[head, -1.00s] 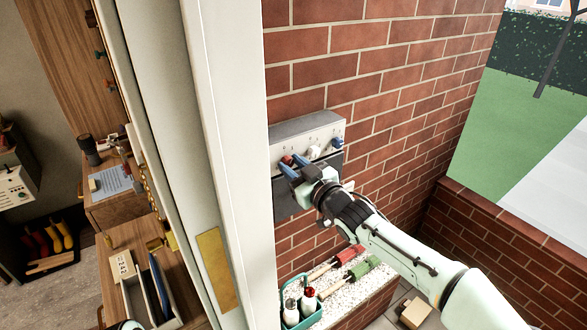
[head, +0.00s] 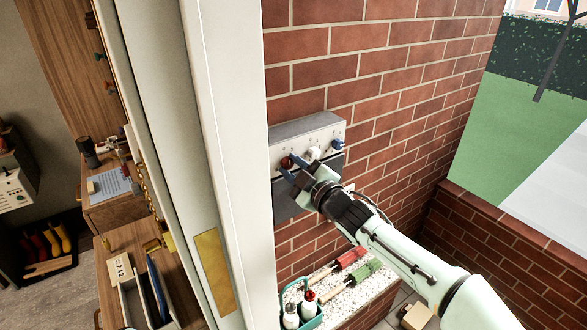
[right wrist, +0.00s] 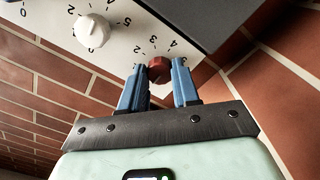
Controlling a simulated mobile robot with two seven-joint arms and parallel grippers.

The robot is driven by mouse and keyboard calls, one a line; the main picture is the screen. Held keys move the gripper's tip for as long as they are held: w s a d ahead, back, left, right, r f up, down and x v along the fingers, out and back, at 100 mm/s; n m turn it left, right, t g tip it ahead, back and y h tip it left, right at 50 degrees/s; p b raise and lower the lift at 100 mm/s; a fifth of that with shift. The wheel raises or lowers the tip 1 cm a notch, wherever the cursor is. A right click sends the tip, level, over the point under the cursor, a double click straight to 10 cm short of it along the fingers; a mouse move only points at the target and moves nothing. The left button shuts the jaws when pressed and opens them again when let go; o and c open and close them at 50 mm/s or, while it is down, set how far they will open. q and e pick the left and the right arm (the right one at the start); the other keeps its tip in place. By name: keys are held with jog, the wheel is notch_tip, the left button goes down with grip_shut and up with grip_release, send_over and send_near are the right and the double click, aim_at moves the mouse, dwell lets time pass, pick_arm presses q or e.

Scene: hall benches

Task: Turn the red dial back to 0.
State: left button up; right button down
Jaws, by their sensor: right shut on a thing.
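The red dial (head: 287,162) is on the left of the panel's face (head: 326,137), which is mounted on the brick wall. It also shows in the right wrist view (right wrist: 159,70), between two blue fingers. My right gripper (head: 292,167) is shut on the red dial, one finger on either side. Printed numbers such as 3 and 4 show around the dial. Its pointer is hidden or too small to read. My left gripper is not in view.
A white knob (right wrist: 92,31) and a blue knob (head: 338,145) sit beside the red dial. Below, a speckled ledge (head: 340,300) holds a teal caddy (head: 310,321) with bottles and red and green handled tools. A white post (head: 215,130) stands close on the left.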

dwell(0.3)
jog(key=c, duration=0.8)
grip_release()
jog(key=b+v, duration=0.1)
jog(key=v, duration=1.2)
jog(key=shift+s+d, duration=0.15)
jog(key=shift+s, duration=0.05)
